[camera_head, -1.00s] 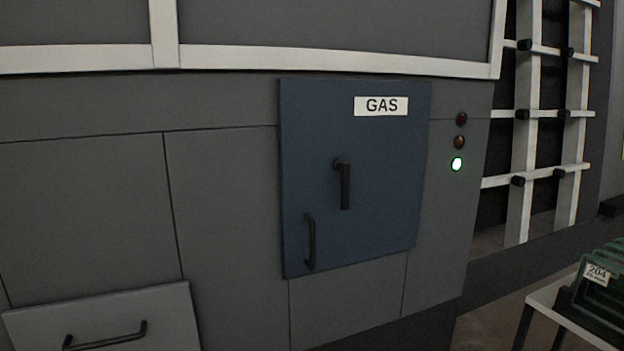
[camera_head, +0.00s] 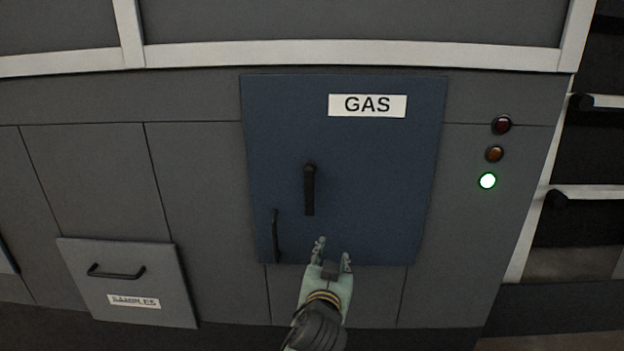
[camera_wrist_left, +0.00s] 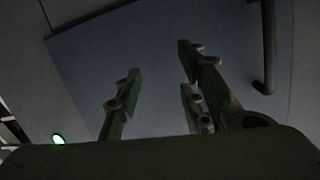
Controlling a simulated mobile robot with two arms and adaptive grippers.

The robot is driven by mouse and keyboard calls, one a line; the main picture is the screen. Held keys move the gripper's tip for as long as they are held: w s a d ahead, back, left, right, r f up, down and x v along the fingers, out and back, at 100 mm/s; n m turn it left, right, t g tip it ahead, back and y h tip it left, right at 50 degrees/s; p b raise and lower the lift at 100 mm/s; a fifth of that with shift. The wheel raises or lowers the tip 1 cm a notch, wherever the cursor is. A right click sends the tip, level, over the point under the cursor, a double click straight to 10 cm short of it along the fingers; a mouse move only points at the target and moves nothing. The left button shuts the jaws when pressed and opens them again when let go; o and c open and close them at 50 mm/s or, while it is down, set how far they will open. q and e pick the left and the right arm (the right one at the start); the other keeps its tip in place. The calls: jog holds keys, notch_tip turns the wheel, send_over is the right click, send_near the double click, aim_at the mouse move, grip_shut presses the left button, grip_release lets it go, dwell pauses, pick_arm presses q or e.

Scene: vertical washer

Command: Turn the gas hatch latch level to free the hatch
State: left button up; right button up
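The dark blue gas hatch (camera_head: 390,180) is closed flush in the grey washer front, with a white GAS label. Its black latch lever (camera_head: 309,190) hangs straight down from its pivot near the hatch's middle. A black handle (camera_head: 276,236) is at the hatch's lower left. My left gripper (camera_head: 333,252) is open and empty in front of the hatch's lower edge, below and slightly right of the latch. In the left wrist view its open fingers (camera_wrist_left: 160,95) show against the hatch, with a black handle (camera_wrist_left: 268,50) at the right. My right gripper is not in view.
A SAMPLES drawer (camera_head: 135,282) with a black handle sits at the lower left. Red, orange and lit green lamps (camera_head: 487,181) are right of the hatch. A white-framed rack (camera_head: 590,190) stands at the far right. The space before the hatch looks clear.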

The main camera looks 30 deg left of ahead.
aim_at(309, 197)
pick_arm(q)
jog(key=s+a+r+n+y+p, duration=0.1)
jog(key=s+a+r+n+y, duration=0.1)
jog(key=r, duration=0.5)
jog(key=s+a+r+n+y, duration=0.1)
jog(key=s+a+r, duration=0.1)
jog(key=r, duration=0.5)
jog(key=shift+t, duration=0.4)
jog(key=p+x, duration=0.1)
jog(key=x, duration=0.3)
jog(key=p+x, duration=0.1)
jog(key=x, duration=0.1)
jog(key=shift+w+d+f+p, duration=0.15)
jog(key=shift+w+f+p, duration=0.1)
jog(key=shift+f+p, duration=0.1)
jog(key=shift+w+a, duration=0.3)
jog(key=shift+w, duration=0.1)
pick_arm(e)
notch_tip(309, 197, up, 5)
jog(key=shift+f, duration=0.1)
pick_arm(q)
jog(key=c, duration=0.9)
grip_shut()
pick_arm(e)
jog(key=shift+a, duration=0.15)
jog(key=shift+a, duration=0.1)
